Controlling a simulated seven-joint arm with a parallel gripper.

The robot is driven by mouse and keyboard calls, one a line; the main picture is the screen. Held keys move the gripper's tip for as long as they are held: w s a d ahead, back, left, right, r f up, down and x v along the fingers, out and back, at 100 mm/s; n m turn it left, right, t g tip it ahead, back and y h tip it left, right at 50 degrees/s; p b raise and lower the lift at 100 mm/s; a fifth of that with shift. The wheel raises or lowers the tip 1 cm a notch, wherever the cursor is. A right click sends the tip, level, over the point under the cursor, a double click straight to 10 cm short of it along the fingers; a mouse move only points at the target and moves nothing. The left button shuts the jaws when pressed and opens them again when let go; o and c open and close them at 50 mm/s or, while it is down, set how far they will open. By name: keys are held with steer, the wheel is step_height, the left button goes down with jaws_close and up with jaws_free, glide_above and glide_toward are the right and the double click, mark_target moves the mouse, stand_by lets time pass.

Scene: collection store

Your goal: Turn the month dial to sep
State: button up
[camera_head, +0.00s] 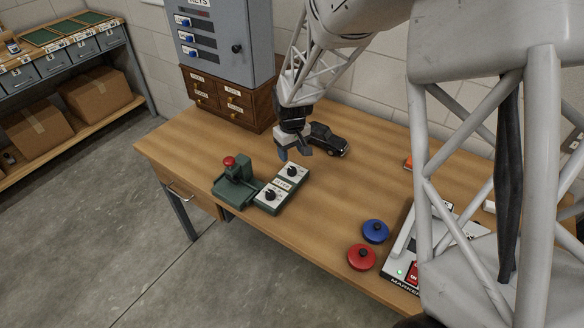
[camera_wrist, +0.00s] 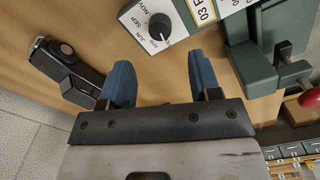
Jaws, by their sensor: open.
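The month dial (camera_head: 292,170) is a black knob on the far end of a green box with a pale top face. In the wrist view the month dial (camera_wrist: 160,27) has month marks around it, SEP and NOV among them; its exact setting is too small to read. My gripper (camera_head: 293,150) is above the bench by the box's far end. In the wrist view my gripper (camera_wrist: 162,78) is open and empty, its blue fingers apart and clear of the knob. A second black dial (camera_head: 270,195) sits on the near end of the box.
A green press with a red knob (camera_head: 229,161) stands left of the box. Wooden drawers (camera_head: 228,97) stand behind. Blue (camera_head: 375,231) and red (camera_head: 361,257) lidded pieces lie front right. The bench middle is clear.

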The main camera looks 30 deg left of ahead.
mark_target(292, 169)
steer(key=shift+f, duration=3.8)
steer(key=shift+c, duration=0.3)
steer(key=c, duration=0.9)
steer(key=shift+o, duration=0.2)
